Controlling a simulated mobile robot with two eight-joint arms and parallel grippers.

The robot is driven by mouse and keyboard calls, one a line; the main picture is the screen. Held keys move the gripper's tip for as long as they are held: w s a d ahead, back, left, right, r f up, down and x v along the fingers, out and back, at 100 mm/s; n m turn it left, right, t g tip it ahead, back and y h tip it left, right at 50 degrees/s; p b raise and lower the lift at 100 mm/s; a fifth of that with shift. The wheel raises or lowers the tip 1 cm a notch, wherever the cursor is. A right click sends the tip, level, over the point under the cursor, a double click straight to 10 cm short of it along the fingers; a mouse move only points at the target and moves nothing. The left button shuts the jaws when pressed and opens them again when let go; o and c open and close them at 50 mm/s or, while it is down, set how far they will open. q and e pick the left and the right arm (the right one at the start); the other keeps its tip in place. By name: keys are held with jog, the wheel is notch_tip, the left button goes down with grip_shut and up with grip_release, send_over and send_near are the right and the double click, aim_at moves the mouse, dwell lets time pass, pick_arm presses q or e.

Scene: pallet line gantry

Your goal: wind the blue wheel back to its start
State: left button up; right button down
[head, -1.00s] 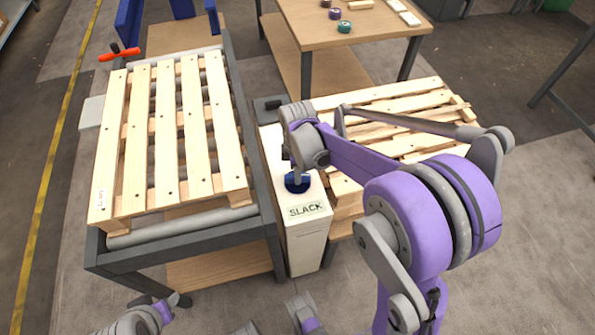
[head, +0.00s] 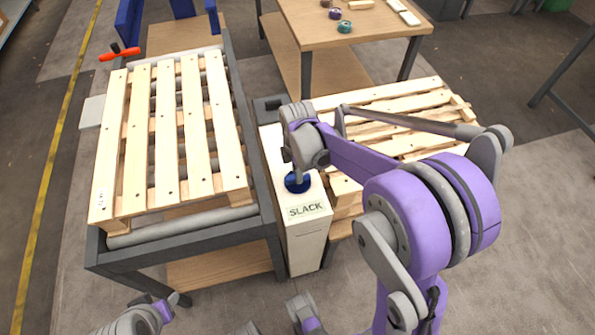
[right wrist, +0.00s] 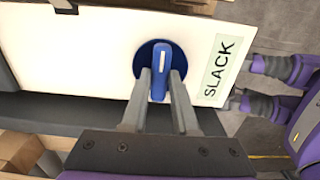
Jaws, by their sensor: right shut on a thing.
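The blue wheel (head: 297,184) sits on top of a white box marked SLACK (head: 307,232), between the roller frame and a low stack of pallets. In the right wrist view the wheel (right wrist: 145,67) is a round blue disc with a raised blue handle (right wrist: 161,72) that bears a pale stripe. My right gripper (right wrist: 159,84) is shut on this handle, one grey finger on each side. In the head view my right gripper (head: 293,172) reaches down onto the wheel and partly hides it. My left arm's end (head: 172,302) shows at the bottom left, away from the wheel; its jaws cannot be made out.
A wooden pallet (head: 164,130) lies on the roller frame (head: 250,130) left of the box. More pallets (head: 400,100) lie to the right. A wooden table (head: 375,27) with small reels stands behind. An orange-handled thing (head: 119,55) is at the frame's far left.

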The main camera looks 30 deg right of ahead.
jog(key=c, duration=0.7)
grip_release()
notch_tip(320, 180, up, 11)
jog(key=shift+f+p, duration=0.1)
jog(key=shift+p, duration=0.75)
jog(key=shift+s+a+r+m+t+p, duration=1)
jog(key=shift+s+m+p, duration=0.45)
jog(key=shift+s+m, duration=1.15)
jog(key=shift+s+a+r+m+t+p, duration=0.8)
jog(key=shift+s+a+r+m+p, duration=0.55)
jog(key=shift+s+m, duration=1.25)
jog(key=shift+s+a+r+m+t+p, duration=0.95)
jog(key=shift+s+m+p, duration=0.6)
jog(key=shift+s+m, duration=1)
jog(key=shift+f, duration=0.1)
